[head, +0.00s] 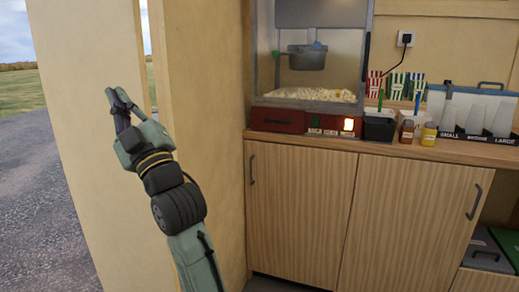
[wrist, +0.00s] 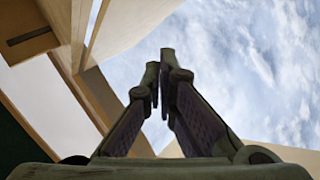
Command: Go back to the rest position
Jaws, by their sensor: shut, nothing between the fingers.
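My gripper (head: 121,101) is at the left in the head view, raised and pointing up in front of the cream wall panel. It is well to the left of the counter and apart from everything on it. In the wrist view, its two fingers (wrist: 161,85) point up toward the sky and lean together at the tips. Nothing is held between them.
A popcorn machine (head: 305,97) stands on the wooden counter (head: 380,150), with a dark cup (head: 379,126), striped boxes (head: 396,86) and several cups in a labelled holder to its right. Cabinet doors (head: 300,210) are shut below. Open ground (head: 30,150) lies outside at the left.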

